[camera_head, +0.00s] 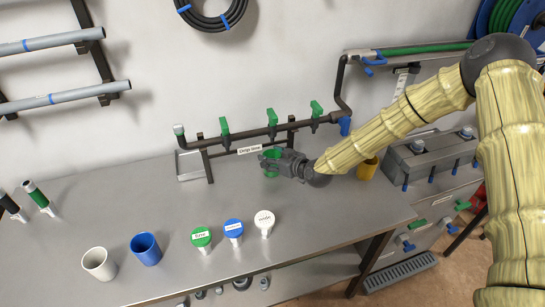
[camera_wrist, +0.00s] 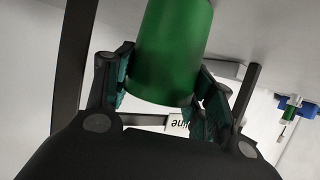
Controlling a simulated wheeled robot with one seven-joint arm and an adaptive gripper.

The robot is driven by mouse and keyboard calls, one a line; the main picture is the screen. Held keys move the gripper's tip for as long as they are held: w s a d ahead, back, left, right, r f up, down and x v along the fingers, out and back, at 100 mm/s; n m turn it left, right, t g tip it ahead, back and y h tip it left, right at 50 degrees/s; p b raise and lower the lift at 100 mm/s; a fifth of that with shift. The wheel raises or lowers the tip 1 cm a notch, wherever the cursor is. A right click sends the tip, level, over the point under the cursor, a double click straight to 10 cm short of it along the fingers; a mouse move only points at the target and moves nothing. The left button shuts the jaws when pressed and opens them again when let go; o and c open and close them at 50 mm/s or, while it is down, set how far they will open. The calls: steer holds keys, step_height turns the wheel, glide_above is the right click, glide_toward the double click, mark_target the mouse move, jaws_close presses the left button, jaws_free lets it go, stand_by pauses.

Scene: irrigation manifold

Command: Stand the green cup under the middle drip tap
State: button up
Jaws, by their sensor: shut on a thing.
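The green cup (camera_head: 273,153) is between the fingers of my gripper (camera_head: 268,163), at the back of the metal bench. In the wrist view the green cup (camera_wrist: 172,50) fills the space between the two dark fingers (camera_wrist: 160,85), which are shut on its sides. The middle drip tap (camera_head: 272,118), with a green handle, hangs on the dark manifold pipe. In the head view the cup appears just below this tap. My gripper hides part of the cup, and I cannot tell whether its base touches the bench. The other green taps are at left (camera_head: 224,129) and right (camera_head: 316,109).
A "Drip line" label (camera_head: 249,149) hangs beside the cup. A blue cup (camera_head: 146,250) and white cup (camera_head: 99,264) stand front left; a yellow cup (camera_head: 367,168) is behind my arm. Green (camera_head: 201,237), blue (camera_head: 233,229) and white (camera_head: 264,219) capped pieces stand near the front edge.

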steer(key=shift+f, duration=0.15)
steer(key=o, duration=0.9)
steer(key=shift+r, duration=0.2)
steer(key=b+v, duration=0.2)
steer(key=v, duration=1)
steer(key=shift+b, duration=0.35)
